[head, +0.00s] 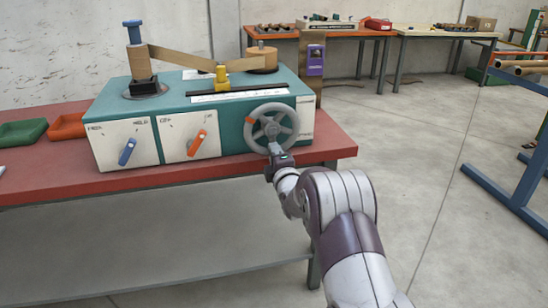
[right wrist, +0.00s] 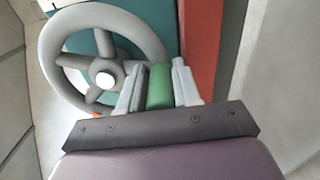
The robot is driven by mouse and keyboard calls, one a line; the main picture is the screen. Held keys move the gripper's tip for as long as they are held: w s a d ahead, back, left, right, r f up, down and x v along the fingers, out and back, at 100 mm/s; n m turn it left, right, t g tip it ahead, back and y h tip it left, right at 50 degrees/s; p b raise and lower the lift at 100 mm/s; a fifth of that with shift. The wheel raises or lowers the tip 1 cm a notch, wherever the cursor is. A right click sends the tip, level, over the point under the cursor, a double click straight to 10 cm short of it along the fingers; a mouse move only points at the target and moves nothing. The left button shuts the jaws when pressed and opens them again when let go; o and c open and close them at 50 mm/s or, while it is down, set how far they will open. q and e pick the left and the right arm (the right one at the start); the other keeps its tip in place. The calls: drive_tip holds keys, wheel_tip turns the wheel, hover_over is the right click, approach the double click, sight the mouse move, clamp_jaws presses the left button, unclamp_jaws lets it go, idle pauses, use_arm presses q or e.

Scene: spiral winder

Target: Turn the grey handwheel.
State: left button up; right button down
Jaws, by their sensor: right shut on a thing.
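The grey handwheel (head: 274,127) is on the front right of a teal and white winding machine (head: 226,108). It has several spokes and an orange mark on the left of its rim. My right gripper (head: 277,152) is at the bottom of the rim. In the right wrist view the handwheel (right wrist: 103,70) fills the upper left. There my right gripper (right wrist: 158,82) is shut on a green handle (right wrist: 160,86) at the rim, one finger on each side. The exact contact with the rim is partly hidden. My left gripper is out of view.
The machine stands on a red-topped table (head: 60,172). It carries a blue lever (head: 127,151), an orange lever (head: 197,142), a yellow clamp (head: 221,75) and a tan strip. Green (head: 22,132) and orange (head: 68,126) trays lie left. A blue stand (head: 508,185) is far right; floor between is clear.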

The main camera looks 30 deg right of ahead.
drive_tip(key=shift+s+a+f, duration=0.1)
drive_tip(key=shift+a+f, duration=0.1)
drive_tip(key=shift+f, duration=0.4)
drive_tip(key=c, duration=1)
unclamp_jaws()
drive_tip(key=shift+c, duration=0.2)
drive_tip(key=shift+o, duration=0.7)
drive_tip(key=shift+r, duration=0.2)
drive_tip(key=shift+r, duration=0.15)
drive_tip(key=shift+s, duration=0.45)
drive_tip(key=p+v, duration=0.1)
drive_tip(key=v, duration=1)
drive_tip(key=shift+s+a+p, duration=0.2)
drive_tip(key=shift+s+p, duration=0.1)
drive_tip(key=shift+p, duration=0.1)
